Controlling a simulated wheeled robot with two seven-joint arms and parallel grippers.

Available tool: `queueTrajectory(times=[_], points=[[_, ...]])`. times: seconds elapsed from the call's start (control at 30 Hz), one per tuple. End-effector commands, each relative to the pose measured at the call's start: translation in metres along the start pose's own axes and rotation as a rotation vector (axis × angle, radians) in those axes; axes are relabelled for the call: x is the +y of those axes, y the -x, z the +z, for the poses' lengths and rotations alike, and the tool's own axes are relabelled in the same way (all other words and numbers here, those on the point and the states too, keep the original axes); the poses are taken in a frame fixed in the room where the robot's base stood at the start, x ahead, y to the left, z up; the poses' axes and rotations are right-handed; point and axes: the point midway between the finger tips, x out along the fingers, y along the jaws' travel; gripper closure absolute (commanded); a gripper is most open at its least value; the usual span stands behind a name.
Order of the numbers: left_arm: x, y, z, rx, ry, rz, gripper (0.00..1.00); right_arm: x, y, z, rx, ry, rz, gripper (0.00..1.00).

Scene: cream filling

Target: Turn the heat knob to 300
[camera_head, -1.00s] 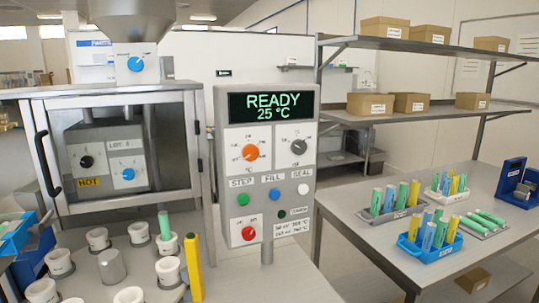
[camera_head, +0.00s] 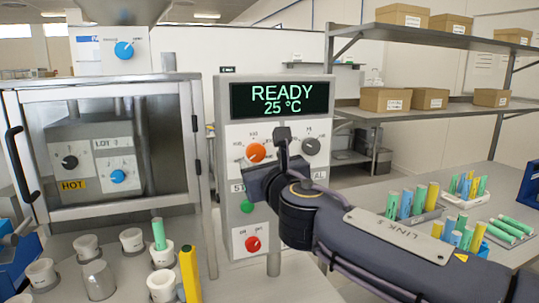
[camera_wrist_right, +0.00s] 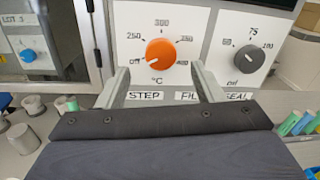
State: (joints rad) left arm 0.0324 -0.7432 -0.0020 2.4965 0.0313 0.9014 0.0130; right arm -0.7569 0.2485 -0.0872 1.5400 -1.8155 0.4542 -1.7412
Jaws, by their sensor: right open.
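The orange heat knob (camera_head: 256,152) is on the control panel below a display reading READY 25 °C. In the right wrist view the knob (camera_wrist_right: 160,52) shows its white mark pointing to the lower left, while the 300 label (camera_wrist_right: 162,23) is at the top of its dial. My right gripper (camera_head: 274,160) is in front of the panel, just right of and below the knob in the head view. In the wrist view its two fingers (camera_wrist_right: 160,72) are spread apart, one on each side below the knob, with nothing between them. My left gripper is not in view.
A grey knob (camera_head: 311,146) sits right of the orange one. A green button (camera_head: 247,207) and a red knob (camera_head: 253,244) are lower on the panel. A glass-doored oven (camera_head: 110,150) stands left. White cups and a yellow post (camera_head: 190,272) stand in front.

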Motion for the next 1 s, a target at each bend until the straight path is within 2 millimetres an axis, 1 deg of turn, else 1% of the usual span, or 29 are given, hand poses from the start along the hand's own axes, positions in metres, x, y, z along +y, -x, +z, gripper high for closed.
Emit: queueTrajectory(times=[0.03, 0.1, 0.2, 0.3, 0.43, 0.67, 0.77, 1.0], points=[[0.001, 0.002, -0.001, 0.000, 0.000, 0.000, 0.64, -0.001, -0.010, 0.000, 0.003, 0.001, -0.003, 0.39], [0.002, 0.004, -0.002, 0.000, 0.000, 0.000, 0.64, 0.000, -0.022, 0.000, 0.003, -0.001, -0.002, 0.39], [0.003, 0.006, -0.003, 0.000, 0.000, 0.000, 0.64, -0.001, -0.036, 0.000, 0.003, -0.003, -0.002, 0.39], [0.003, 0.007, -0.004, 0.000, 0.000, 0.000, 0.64, -0.002, -0.046, 0.000, 0.003, -0.004, -0.003, 0.39], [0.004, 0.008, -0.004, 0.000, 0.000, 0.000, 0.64, -0.001, -0.053, -0.001, 0.002, -0.004, -0.003, 0.39], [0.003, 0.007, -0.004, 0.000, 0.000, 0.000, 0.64, -0.001, -0.054, -0.001, 0.002, -0.005, -0.002, 0.39], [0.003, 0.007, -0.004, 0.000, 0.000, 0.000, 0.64, -0.001, -0.053, -0.001, 0.002, -0.005, -0.002, 0.49], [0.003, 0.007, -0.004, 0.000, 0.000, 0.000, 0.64, -0.001, -0.053, -0.001, 0.002, -0.006, -0.002, 0.81]])
